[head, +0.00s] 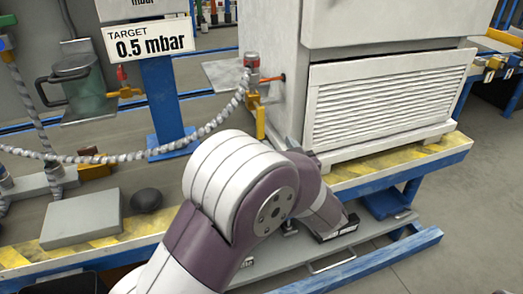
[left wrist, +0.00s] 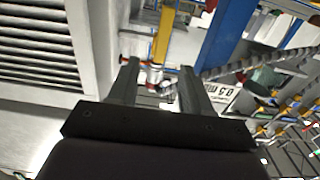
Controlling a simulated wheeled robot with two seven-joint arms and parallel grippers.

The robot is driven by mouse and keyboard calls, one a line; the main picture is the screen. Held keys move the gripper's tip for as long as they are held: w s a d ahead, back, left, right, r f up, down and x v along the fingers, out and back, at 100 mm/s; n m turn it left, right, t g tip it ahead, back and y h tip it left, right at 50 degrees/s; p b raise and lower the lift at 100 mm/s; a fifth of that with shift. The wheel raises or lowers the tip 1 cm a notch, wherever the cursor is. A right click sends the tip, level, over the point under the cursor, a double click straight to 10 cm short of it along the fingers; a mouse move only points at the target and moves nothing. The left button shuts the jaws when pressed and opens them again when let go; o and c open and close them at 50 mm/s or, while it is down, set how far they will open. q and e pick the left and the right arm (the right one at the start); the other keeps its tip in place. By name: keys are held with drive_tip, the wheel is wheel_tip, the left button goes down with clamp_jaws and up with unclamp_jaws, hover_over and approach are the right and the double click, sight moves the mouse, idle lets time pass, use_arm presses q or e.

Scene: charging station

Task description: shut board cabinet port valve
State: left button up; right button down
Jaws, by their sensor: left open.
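The board cabinet (head: 385,100) is a pale box with a louvred front; its louvres (left wrist: 40,45) fill the left of the upside-down left wrist view. At its left side, a metal fitting with a red top (head: 251,62) takes the corrugated hose, and a small orange-red lever (head: 272,77) sticks out beside it. In the left wrist view, the red-and-white fitting (left wrist: 154,74) shows between and beyond my fingers. My left gripper (left wrist: 160,66) is open, with nothing seen held. In the head view my arm largely hides its fingers. My right gripper is out of view.
The grey corrugated hose (head: 130,157) runs left across the bench past a blue post (head: 165,100) with a 0.5 mbar target sign (head: 150,42). A yellow bracket (head: 260,118) stands below the fitting. A grey block (head: 82,218) and dark knob (head: 146,200) lie front left.

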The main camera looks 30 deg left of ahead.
sight(261, 121)
use_arm(q)
drive_tip(key=b+x, duration=0.4)
drive_tip(key=x, duration=0.7)
drive_tip(key=shift+w+a, duration=0.1)
drive_tip(key=shift+a, duration=0.35)
drive_tip(key=shift+w+a+r+b, duration=0.1)
drive_tip(key=shift+w+a+b, duration=0.15)
drive_tip(key=shift+b, duration=0.05)
clamp_jaws()
